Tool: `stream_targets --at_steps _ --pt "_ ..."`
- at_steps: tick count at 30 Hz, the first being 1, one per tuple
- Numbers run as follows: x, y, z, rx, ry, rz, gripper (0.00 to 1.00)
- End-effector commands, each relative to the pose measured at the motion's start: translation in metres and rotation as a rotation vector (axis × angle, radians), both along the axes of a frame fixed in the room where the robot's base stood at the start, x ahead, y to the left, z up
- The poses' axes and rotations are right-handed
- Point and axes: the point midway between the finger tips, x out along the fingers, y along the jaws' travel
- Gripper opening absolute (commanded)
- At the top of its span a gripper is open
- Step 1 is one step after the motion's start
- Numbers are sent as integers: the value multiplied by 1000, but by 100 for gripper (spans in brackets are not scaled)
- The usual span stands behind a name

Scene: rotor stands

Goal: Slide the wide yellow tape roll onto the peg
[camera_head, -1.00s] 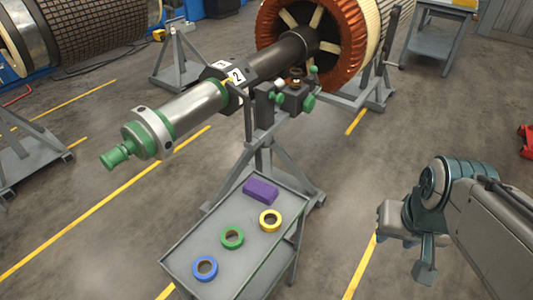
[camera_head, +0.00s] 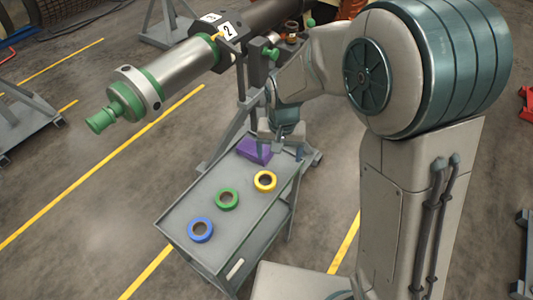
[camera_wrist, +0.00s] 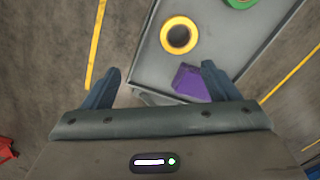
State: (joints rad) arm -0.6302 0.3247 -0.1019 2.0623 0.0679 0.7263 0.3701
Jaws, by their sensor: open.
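The yellow tape roll (camera_head: 265,181) lies flat on the grey cart top, hole up. It also shows in the wrist view (camera_wrist: 179,35), ahead of my fingers. My gripper (camera_wrist: 162,72) is open and empty, pointing down above the cart's far end. In the head view my gripper (camera_head: 281,148) is beside the purple block (camera_head: 253,150). In the wrist view the purple block (camera_wrist: 190,82) is close to the right finger. A green stub (camera_head: 100,120) ends the steel shaft at left; I cannot tell whether it is the peg.
A green roll (camera_head: 227,199) and a blue roll (camera_head: 200,230) lie on the cart (camera_head: 180,215), which has a raised rim. The steel shaft (camera_head: 190,68) and its stand are behind it. My arm covers much of the right side.

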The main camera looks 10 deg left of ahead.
Motion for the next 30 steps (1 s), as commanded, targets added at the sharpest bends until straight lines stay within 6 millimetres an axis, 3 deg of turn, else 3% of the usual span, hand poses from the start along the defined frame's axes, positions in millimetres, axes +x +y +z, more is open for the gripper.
stream_targets --at_steps 3,7,17,30 --pt "0 24 -23 -17 15 13 82" --pt "0 36 -35 -26 20 16 82" --pt "0 39 -57 -27 21 16 82" --pt "0 38 -120 -27 20 17 82"
